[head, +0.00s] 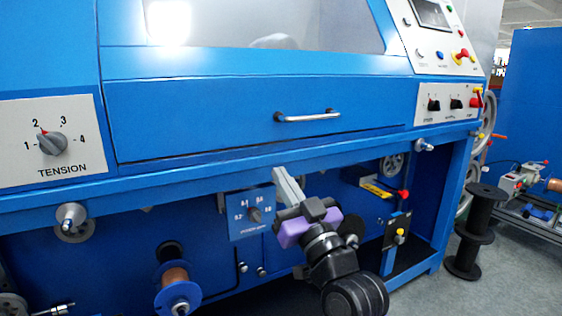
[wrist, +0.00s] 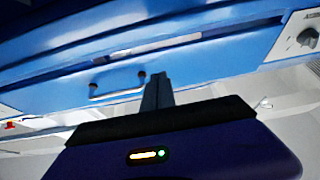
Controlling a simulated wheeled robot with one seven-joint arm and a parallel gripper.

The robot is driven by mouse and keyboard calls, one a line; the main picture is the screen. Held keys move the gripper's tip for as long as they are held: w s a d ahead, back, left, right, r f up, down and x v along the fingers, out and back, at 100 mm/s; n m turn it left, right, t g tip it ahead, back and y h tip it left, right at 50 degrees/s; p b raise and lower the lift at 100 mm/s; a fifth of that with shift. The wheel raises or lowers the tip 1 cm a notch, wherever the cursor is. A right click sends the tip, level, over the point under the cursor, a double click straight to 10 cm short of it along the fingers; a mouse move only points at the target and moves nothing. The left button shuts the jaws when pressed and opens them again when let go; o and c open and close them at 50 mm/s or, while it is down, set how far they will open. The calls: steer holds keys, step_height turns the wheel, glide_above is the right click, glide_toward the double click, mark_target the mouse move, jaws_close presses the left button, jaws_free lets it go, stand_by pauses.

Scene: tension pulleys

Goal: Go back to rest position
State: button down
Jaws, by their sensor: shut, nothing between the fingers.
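My gripper (head: 288,186) is in the middle of the head view, in front of the blue machine (head: 240,100), below its drawer. Its two light grey fingers point up and to the left and lie together with nothing between them. The wrist view shows the closed fingers (wrist: 157,92) as a dark narrow pair, with the machine's drawer and its bar handle (wrist: 117,92) beyond them. The handle also shows in the head view (head: 307,117), above my gripper and apart from it. My dark arm hides part of the lower machine.
A tension dial (head: 52,143) is at the left. A small blue dial panel (head: 250,214) is close beside my gripper. A copper spool (head: 175,278) sits low on the machine. A red knob (head: 405,195) is to the right. Black reels (head: 474,235) stand on the floor at the right.

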steer(key=s+d+f+m+t+h, duration=0.1)
steer(key=s+d+f+m+h, duration=0.3)
steer(key=s+f, duration=0.35)
steer(key=s+d+f+m+h, duration=0.2)
steer(key=s+d+f+h, duration=0.1)
steer(key=s+d+f, duration=0.5)
steer(key=s+d+f+m+t+h, duration=0.1)
steer(key=s+d+f+m+h, duration=0.3)
steer(key=s, duration=0.5)
steer(key=s+d+f+n+g, duration=0.15)
steer(key=s+f, duration=0.25)
steer(key=s, duration=0.5)
steer(key=s+d+f+n+g, duration=0.1)
steer(key=s+d+f+g, duration=0.15)
steer(key=s, duration=0.65)
steer(key=s+d+f+n+g, duration=0.25)
steer(key=s+f, duration=0.25)
steer(key=s, duration=0.4)
step_height(320, 180, up, 36)
steer(key=m+p, duration=0.1)
steer(key=p, duration=3.4)
steer(key=shift+a+g+h, duration=0.3)
steer(key=shift+g, duration=0.05)
steer(key=shift+w+f, duration=0.1)
